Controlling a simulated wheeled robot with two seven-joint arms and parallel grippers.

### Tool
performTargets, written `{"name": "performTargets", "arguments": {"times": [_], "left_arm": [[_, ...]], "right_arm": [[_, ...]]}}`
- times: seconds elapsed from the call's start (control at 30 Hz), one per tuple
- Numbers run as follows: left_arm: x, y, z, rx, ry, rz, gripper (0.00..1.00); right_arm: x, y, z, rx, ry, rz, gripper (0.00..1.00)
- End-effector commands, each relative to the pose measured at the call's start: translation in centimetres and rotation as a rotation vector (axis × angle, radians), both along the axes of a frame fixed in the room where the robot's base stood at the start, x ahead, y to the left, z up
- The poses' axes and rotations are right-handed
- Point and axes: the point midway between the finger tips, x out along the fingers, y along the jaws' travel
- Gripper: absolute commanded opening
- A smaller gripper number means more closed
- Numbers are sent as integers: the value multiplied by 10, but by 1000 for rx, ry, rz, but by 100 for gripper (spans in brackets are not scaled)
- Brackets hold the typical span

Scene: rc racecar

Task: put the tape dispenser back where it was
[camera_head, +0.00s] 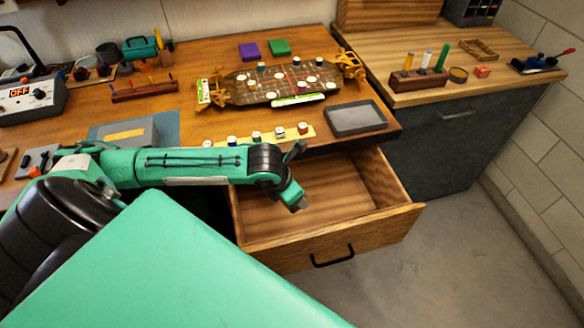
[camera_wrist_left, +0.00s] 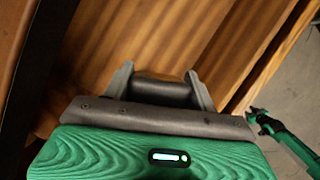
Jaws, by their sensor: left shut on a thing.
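My left gripper (camera_head: 297,175) is over the open wooden drawer (camera_head: 330,258). In the left wrist view, my left gripper (camera_wrist_left: 163,85) is shut on a smooth dark grey thing, which looks like the tape dispenser (camera_wrist_left: 165,90). Only a rounded part of it shows between the two fingers; my own wrist hides the rest. In the head view it cannot be made out clearly. The bare wooden drawer floor shows beneath. A green and black arm end, likely my right gripper (camera_wrist_left: 262,122), shows small at the right of the wrist view; its jaws are too small to read.
The drawer's visible inside looks empty. A grey tray (camera_head: 356,118) sits on the workbench above the drawer. A yellow strip (camera_head: 268,136) with several small jars lies behind my left wrist. A race car chassis (camera_head: 280,82) is further back. The floor at the right is clear.

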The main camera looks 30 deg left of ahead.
Motion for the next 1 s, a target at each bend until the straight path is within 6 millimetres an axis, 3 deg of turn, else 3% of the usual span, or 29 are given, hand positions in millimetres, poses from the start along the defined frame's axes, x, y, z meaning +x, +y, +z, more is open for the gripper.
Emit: {"name": "performTargets", "arguments": {"times": [0.1,0.4,0.9,1.0], "left_arm": [[-2,-1,-35,-1,8,4,37],[-1,0,-110,0,5,5,37],[-1,0,-169,0,2,3,37],[-1,0,-173,1,2,2,37]], "right_arm": [[0,-1,2,-1,1,1,36],[-1,-5,6,-6,1,3,36],[-1,-6,9,-6,1,4,36],[-1,-6,8,-6,1,3,36]]}}
